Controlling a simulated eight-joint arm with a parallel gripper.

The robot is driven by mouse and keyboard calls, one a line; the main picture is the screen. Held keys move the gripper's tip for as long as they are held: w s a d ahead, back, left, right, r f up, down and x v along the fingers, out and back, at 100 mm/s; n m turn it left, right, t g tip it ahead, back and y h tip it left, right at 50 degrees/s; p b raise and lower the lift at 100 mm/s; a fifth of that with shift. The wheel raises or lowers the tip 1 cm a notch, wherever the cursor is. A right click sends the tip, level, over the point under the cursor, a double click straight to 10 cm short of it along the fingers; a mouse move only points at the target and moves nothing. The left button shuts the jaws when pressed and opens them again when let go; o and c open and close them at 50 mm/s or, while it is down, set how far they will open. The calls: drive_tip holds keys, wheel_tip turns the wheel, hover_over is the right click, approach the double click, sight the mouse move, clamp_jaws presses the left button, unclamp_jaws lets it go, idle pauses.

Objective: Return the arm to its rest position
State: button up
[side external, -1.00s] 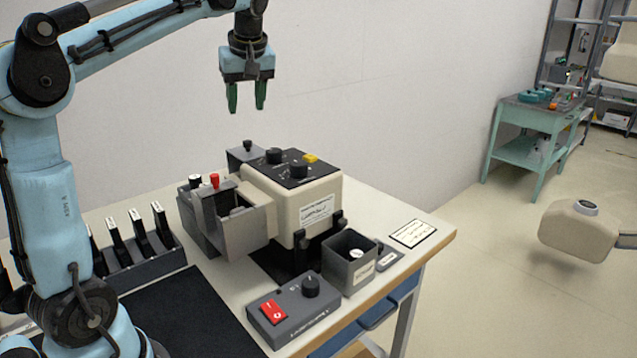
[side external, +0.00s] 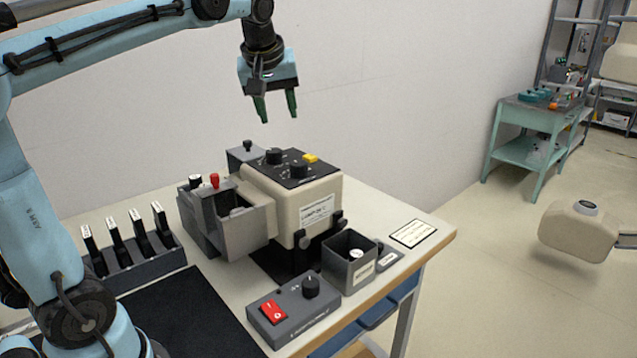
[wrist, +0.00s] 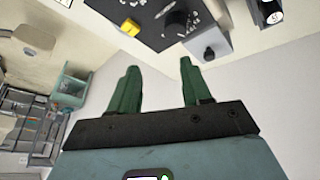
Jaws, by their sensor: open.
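My gripper (side external: 276,108) is open and empty, in the air above the beige machine (side external: 305,195) on the cart. Its two green fingers point down and stand well apart with nothing between them. In the wrist view my gripper (wrist: 157,85) shows its green fingers spread, with the machine's black top panel, knobs and yellow button (wrist: 131,27) beyond them. A clear gap lies between the fingertips and the machine.
The cart top (side external: 432,232) holds a red-switch box (side external: 292,312), a square grey bin (side external: 350,265), a rack with several upright pieces (side external: 140,265) and a black mat (side external: 185,310). A white wall stands behind. A teal bench (side external: 530,125) is far right.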

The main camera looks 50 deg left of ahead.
drive_tip(key=d+f+m+t, duration=0.1)
drive_tip(key=d, duration=0.1)
drive_tip(key=d+f+m+t+h, duration=0.1)
drive_tip(key=d, duration=0.1)
drive_tip(key=d+f+m, duration=0.1)
drive_tip(key=d, duration=0.2)
drive_tip(key=shift+d+f+t+h, duration=0.1)
drive_tip(key=shift+f+t+h, duration=0.2)
drive_tip(key=shift+f+t, duration=0.1)
drive_tip(key=s+d+f+m+h, duration=0.1)
drive_tip(key=s+d+f+m, duration=0.2)
drive_tip(key=s+f+m, duration=0.1)
drive_tip(key=s+d+f+m, duration=0.3)
drive_tip(key=s+f, duration=0.3)
drive_tip(key=f, duration=0.3)
drive_tip(key=shift+s+f+m+h, duration=0.15)
drive_tip(key=shift+s+m+h, duration=0.2)
drive_tip(key=shift+m, duration=0.35)
